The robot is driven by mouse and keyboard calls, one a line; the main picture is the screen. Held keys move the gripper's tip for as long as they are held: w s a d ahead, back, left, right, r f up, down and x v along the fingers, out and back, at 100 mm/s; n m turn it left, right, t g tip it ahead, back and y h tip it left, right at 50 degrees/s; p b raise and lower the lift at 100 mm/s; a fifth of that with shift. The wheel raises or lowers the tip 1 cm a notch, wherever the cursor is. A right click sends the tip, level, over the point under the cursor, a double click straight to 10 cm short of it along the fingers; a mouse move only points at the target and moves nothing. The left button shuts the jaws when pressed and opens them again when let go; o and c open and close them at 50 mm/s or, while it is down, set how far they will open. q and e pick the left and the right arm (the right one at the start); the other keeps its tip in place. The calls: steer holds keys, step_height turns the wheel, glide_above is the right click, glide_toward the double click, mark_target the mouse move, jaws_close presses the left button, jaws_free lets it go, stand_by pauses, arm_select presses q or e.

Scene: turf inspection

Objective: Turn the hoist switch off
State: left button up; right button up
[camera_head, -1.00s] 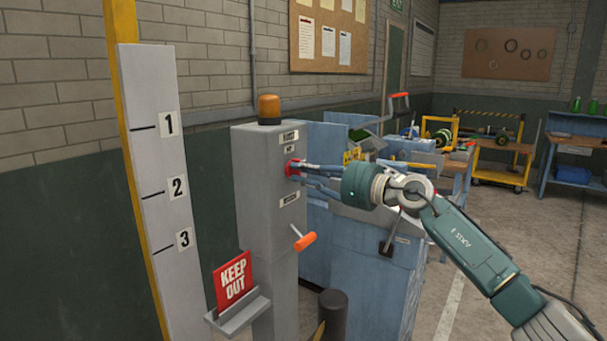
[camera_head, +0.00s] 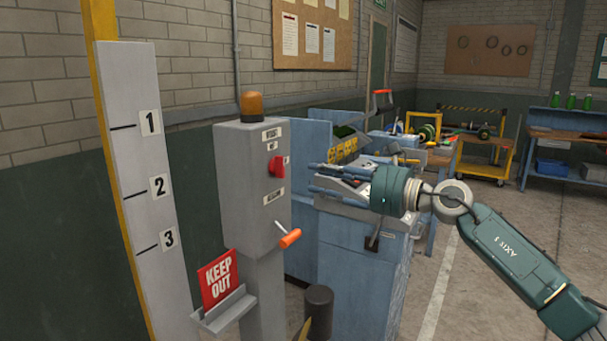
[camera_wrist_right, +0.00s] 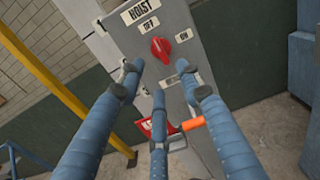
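The hoist switch is a red knob (camera_head: 277,166) on the front of a grey control box (camera_head: 235,190). In the right wrist view the knob (camera_wrist_right: 160,48) sits below the OFF label (camera_wrist_right: 150,24), with the ON label (camera_wrist_right: 183,36) to its right. The knob's raised ridge appears to run up toward OFF; no clear pointer mark shows. My right gripper (camera_head: 318,178) is to the right of the knob, apart from it. Its blue fingers are spread and empty, and they also show in the right wrist view (camera_wrist_right: 162,82). My left gripper is not in view.
An amber lamp (camera_head: 252,106) tops the box, and an orange-handled lever (camera_head: 290,238) sticks out below. A KEEP OUT sign (camera_head: 219,279) stands at its lower left. A numbered post (camera_head: 140,210) is left. A blue bench (camera_head: 365,265) stands behind my right gripper.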

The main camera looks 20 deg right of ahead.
steer(key=shift+v, duration=1.15)
steer(key=shift+f, duration=0.15)
